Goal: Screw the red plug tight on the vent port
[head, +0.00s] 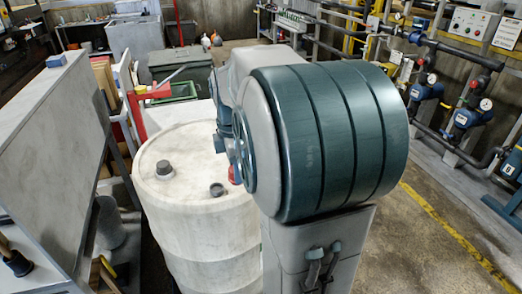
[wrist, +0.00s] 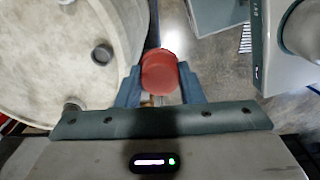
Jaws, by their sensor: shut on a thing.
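My gripper (wrist: 160,92) is shut on the red plug (wrist: 160,70), which sits between its two blue-grey fingers. In the wrist view the plug appears just right of the white drum's rim, with floor behind it. In the head view only a sliver of the plug (head: 233,173) shows beside my arm, and the fingers are hidden. The white drum (head: 190,240) stands upright. A short dark port (head: 217,189) on its top, likely the vent port, lies left of the plug, apart from it. A dark round fitting (wrist: 103,54) shows on the drum top in the wrist view.
A red lever stand (head: 140,105) rises behind the drum. A grey panel (head: 50,150) stands close on the left. Pipes and blue pumps (head: 425,88) line the right wall. Open floor lies at the right.

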